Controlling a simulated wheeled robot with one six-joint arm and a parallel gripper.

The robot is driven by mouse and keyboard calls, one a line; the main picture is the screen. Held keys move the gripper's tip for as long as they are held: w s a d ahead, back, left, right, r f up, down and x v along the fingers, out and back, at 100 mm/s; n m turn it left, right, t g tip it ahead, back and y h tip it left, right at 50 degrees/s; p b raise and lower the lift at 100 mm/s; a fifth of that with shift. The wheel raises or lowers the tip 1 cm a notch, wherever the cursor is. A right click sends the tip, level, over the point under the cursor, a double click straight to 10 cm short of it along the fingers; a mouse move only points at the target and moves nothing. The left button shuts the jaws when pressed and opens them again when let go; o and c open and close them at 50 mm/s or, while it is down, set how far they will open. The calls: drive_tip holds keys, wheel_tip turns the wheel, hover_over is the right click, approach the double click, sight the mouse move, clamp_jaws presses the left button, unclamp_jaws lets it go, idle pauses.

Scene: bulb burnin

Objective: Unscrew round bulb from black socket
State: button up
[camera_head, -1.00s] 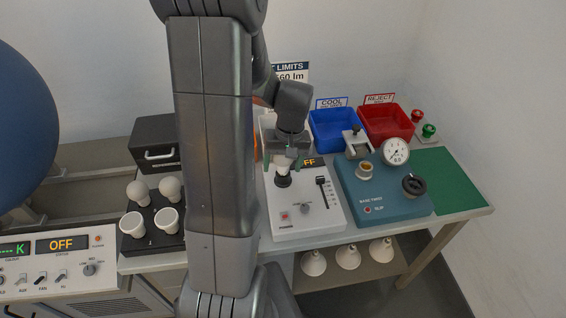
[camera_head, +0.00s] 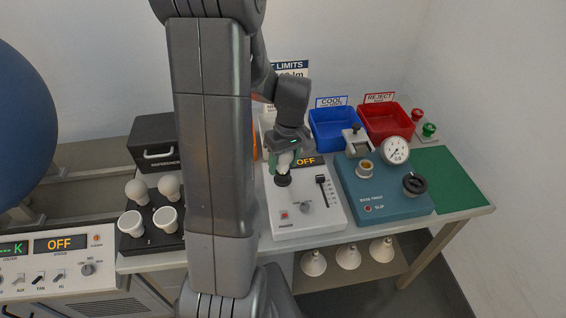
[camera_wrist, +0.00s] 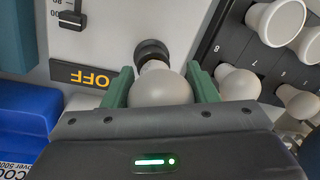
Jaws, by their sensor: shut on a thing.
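The round bulb (camera_wrist: 160,88) is pale and sits with its neck at the black socket (camera_wrist: 151,52) on the white panel. My gripper (camera_wrist: 161,88) has its green fingers on both sides of the bulb and is shut on it. In the head view my gripper (camera_head: 287,160) is above the black socket (camera_head: 283,180), with the pale bulb mostly hidden between the fingers. The display beside the socket (camera_wrist: 86,76) reads OFF.
A black tray (camera_head: 150,240) with several bulbs stands left of the white panel (camera_head: 310,218). A blue bin (camera_head: 330,142) and a red bin (camera_head: 410,138) stand at the back right. A teal torque unit (camera_head: 400,209) stands to the right. A green mat (camera_head: 446,180) is bare.

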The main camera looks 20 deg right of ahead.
drive_tip(key=n, duration=0.5)
drive_tip(key=shift+w+d, duration=0.2)
drive_tip(key=n, duration=0.3)
drive_tip(key=shift+w+d+n+g+h, duration=0.1)
drive_tip(key=shift+n+g+h, duration=0.3)
drive_tip(key=n, duration=0.5)
drive_tip(key=shift+w+d+r+h, duration=0.1)
drive_tip(key=shift+h, duration=0.2)
drive_tip(key=n, duration=0.4)
drive_tip(key=shift+d, duration=0.1)
drive_tip(key=o, duration=0.9)
drive_tip(key=shift+c, duration=0.2)
